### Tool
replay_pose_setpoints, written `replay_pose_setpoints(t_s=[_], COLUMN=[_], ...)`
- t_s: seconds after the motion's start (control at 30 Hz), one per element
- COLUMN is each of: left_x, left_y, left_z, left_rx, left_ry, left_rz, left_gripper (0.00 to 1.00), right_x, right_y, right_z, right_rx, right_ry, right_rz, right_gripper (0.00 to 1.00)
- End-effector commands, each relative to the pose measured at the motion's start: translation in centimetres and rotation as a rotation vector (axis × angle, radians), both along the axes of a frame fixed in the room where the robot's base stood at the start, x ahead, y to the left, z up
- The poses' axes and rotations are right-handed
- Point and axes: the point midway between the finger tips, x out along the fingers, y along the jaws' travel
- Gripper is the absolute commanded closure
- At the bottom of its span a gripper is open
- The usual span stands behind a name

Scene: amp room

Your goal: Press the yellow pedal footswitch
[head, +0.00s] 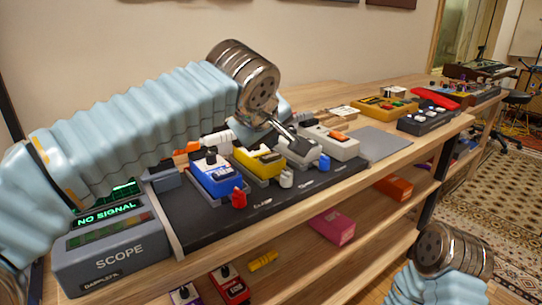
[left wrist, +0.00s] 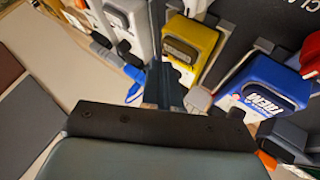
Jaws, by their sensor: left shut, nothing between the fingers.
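The yellow pedal (head: 262,164) sits on the dark pedalboard between a blue pedal (head: 218,176) and a pale grey pedal (head: 303,152). In the left wrist view the yellow pedal (left wrist: 198,38) is at the top centre, its dark face up. My left gripper (head: 301,147) is shut and empty, pointing down and right past the yellow pedal's far right side, its tip near the grey pedal. In the left wrist view its fingers (left wrist: 168,90) are just below the yellow pedal. Contact cannot be told. I cannot make out the footswitch clearly. My right gripper is out of view.
A scope box (head: 110,250) reading "NO SIGNAL" stands left of the pedalboard (head: 205,229). A white pedal with an orange switch (head: 333,141) stands to the right. A flat grey pad (head: 383,139) lies clear beyond it. More pedals lie on the shelf below.

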Motion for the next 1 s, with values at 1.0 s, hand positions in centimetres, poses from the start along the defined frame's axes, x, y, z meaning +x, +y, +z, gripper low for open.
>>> replay_pose_setpoints(t_s=[1.0], left_x=[0.0], left_y=[0.0], left_z=[-1.3], left_rx=[0.000], left_ry=[0.000], left_rz=[0.000], left_gripper=[1.00], right_x=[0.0], right_y=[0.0], right_z=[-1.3], right_rx=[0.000], right_ry=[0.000], right_rz=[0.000], right_gripper=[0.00])
